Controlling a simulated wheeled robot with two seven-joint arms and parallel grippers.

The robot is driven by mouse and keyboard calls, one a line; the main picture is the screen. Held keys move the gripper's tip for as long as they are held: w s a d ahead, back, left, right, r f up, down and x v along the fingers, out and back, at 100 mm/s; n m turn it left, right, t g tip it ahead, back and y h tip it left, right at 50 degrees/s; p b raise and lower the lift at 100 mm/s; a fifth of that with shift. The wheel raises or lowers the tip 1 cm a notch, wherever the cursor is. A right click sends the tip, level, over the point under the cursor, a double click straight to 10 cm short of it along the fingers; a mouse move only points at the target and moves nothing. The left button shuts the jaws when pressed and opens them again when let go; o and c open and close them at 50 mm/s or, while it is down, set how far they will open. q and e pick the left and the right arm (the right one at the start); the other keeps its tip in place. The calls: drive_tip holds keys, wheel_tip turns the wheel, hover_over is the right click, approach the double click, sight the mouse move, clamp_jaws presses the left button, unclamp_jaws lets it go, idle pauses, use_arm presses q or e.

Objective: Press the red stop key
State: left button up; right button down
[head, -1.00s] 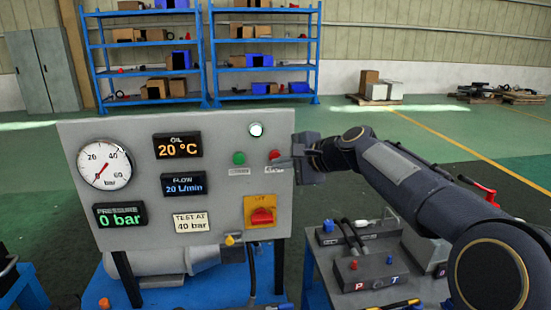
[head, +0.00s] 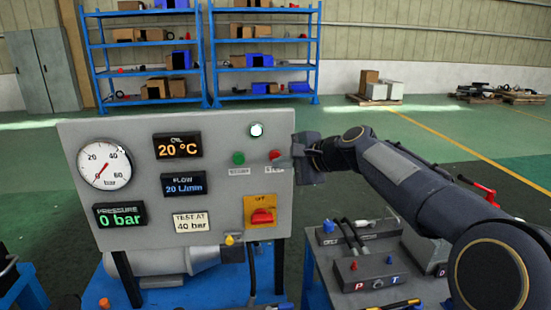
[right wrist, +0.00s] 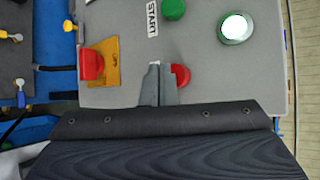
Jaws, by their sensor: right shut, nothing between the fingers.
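The red stop key (head: 274,155) sits at the upper right of the grey panel (head: 150,235), right of the green start key (head: 238,158). My right gripper (head: 288,158) is shut and empty, just right of the red key. In the right wrist view, the shut fingertips (right wrist: 155,72) are beside the red key (right wrist: 181,75), and the finger hides part of it. I cannot tell whether they touch it. My left gripper is not in view.
A white lamp (head: 256,130) is above the keys. A red rotary switch (head: 262,217) on a yellow plate is below them. The pressure display (head: 121,215) reads 0 bar. A control box (head: 370,271) with levers stands on the bench to the right.

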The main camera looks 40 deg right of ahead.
drive_tip(key=shift+w, duration=0.1)
drive_tip(key=shift+w+d, duration=0.2)
drive_tip(key=shift+w, duration=0.05)
idle(0.3)
drive_tip(key=shift+w+d+p, duration=0.25)
drive_tip(key=shift+w+p, duration=0.05)
drive_tip(key=shift+w, duration=0.15)
idle(0.7)
drive_tip(key=shift+s, duration=0.1)
drive_tip(key=shift+s+a, duration=0.45)
drive_tip(key=shift+s, duration=0.25)
drive_tip(key=s+a, duration=0.1)
drive_tip(key=s, duration=0.1)
drive_tip(key=s+a+b, duration=0.1)
drive_tip(key=s, duration=0.1)
drive_tip(key=shift+s+a, duration=0.2)
idle(0.4)
